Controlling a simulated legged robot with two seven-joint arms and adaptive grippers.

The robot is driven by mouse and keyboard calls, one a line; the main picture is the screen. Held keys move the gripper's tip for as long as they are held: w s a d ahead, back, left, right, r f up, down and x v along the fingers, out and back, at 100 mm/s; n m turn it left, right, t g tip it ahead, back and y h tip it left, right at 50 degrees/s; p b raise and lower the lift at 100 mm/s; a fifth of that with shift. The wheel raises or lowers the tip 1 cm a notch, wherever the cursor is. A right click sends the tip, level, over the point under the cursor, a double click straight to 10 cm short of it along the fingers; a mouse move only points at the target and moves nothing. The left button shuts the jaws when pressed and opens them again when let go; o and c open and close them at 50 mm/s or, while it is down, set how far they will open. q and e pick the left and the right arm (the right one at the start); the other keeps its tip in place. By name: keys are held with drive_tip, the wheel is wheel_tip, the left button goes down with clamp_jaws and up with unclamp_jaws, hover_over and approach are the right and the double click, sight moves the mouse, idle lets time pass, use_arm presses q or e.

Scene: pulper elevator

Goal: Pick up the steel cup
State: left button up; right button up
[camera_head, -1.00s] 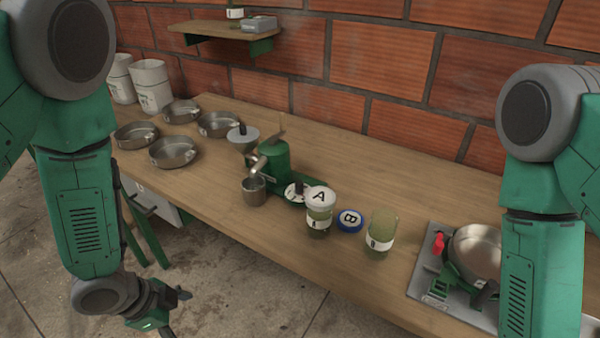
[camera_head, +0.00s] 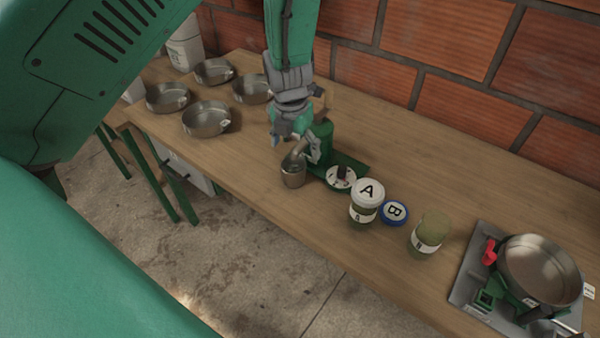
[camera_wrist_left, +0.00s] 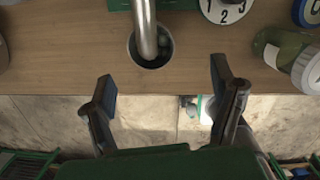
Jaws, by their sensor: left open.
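The steel cup (camera_head: 293,179) stands upright near the front edge of the wooden bench, under the metal spout of the green pulper (camera_head: 322,140). In the left wrist view I look down into the cup (camera_wrist_left: 166,50), and the spout covers part of its opening. My left gripper (camera_head: 295,145) is above and just behind the cup in the head view, in front of part of the pulper. In the left wrist view my left gripper (camera_wrist_left: 162,78) has its two fingers spread apart and empty, with the cup beyond the tips. My right gripper is out of view.
Several steel pans (camera_head: 206,119) are at the left of the bench. A jar with lid A (camera_head: 366,203), a blue lid B (camera_head: 394,212) and another green jar (camera_head: 429,234) stand to the cup's right. A scale with a pan (camera_head: 540,270) is further right.

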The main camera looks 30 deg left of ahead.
sight(292, 161)
use_arm(q)
drive_tip(key=f, duration=0.2)
drive_tip(key=a+f, duration=0.1)
drive_tip(key=f, duration=0.2)
drive_tip(key=w+a+f, duration=0.1)
drive_tip(key=f, duration=0.1)
drive_tip(key=shift+f, duration=0.3)
drive_tip(key=shift+w+d+f, duration=0.15)
drive_tip(key=shift+d+f, duration=0.15)
drive_tip(key=shift+f, duration=0.05)
drive_tip(key=shift+d+r, duration=0.15)
drive_tip(key=shift+d, duration=0.15)
drive_tip(key=c, duration=0.5)
drive_tip(key=shift+a, duration=0.1)
drive_tip(key=c, duration=0.7)
drive_tip(key=shift+a, duration=0.4)
drive_tip(key=shift+c, duration=0.3)
